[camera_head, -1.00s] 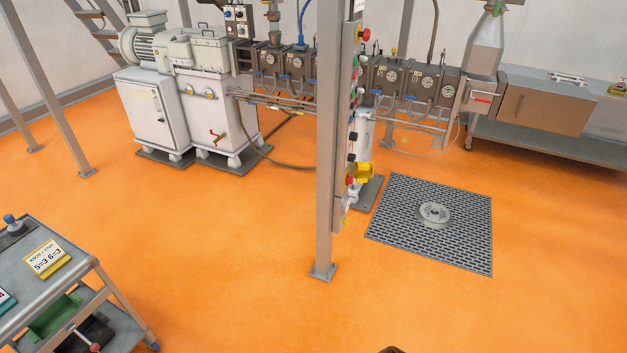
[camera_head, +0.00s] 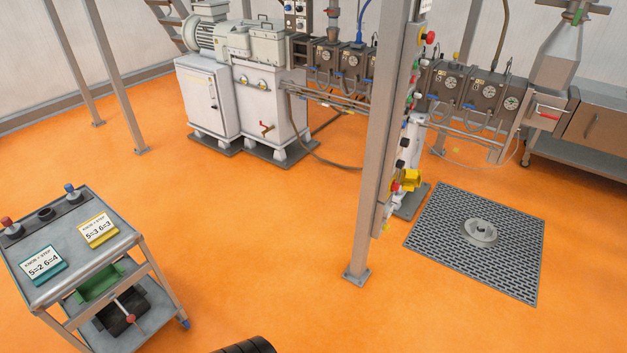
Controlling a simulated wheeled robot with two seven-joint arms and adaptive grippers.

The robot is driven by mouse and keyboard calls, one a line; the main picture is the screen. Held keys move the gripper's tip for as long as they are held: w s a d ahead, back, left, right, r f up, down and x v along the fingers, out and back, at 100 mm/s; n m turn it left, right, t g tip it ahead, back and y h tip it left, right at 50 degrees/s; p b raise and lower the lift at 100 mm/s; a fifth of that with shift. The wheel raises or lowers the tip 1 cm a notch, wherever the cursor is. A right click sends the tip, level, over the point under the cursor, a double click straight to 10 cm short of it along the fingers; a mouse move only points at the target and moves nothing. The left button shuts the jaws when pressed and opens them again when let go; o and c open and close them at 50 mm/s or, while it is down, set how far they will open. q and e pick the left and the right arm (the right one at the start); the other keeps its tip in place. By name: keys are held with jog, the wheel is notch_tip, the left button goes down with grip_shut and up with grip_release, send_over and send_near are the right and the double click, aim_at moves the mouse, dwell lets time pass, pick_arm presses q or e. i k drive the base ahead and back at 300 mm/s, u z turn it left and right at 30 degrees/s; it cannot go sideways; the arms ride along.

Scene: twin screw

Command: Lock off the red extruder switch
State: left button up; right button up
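A control panel (camera_head: 386,180) is mounted on a grey post right of centre and is seen nearly edge-on. Small red, green and black knobs stick out from its face. A red part beside a yellow block (camera_head: 411,180) sits low on the panel; I cannot tell whether it is the extruder switch. A red mushroom button (camera_head: 429,38) sits near the top of the panel. Neither of my grippers is in view.
A cart (camera_head: 84,250) with blue and red knobs and two cards stands at the left. The extruder machine (camera_head: 250,85) runs along the back. A floor grate (camera_head: 476,243) lies right of the post. Open orange floor (camera_head: 270,240) lies between cart and post.

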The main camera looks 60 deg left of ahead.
aim_at(394, 186)
jog(key=u, duration=1.5)
